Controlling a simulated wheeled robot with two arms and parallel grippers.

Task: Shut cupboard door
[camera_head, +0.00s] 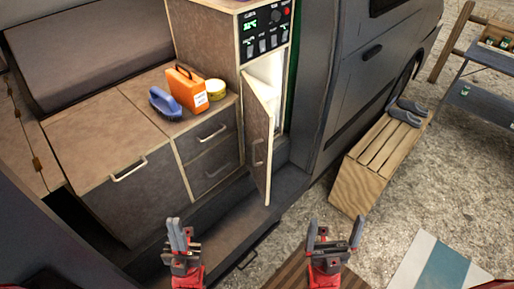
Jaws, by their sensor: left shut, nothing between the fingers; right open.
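The cupboard door (258,145) is a tall dark grey panel with pale wooden edges, below the control panel of the van's tall unit. It stands ajar, swung outward, and the pale cupboard interior (268,72) shows above and behind it. A handle (257,153) is on its outer face. My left gripper (179,222) is shut and empty, in front of the van step and left of the door's lower end. My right gripper (332,222) is open and empty, over the ground to the right of the door. Neither gripper touches the door.
A wooden crate (365,175) with grey shoes (405,112) stands right of the door. A striped mat (440,265) lies at front right.

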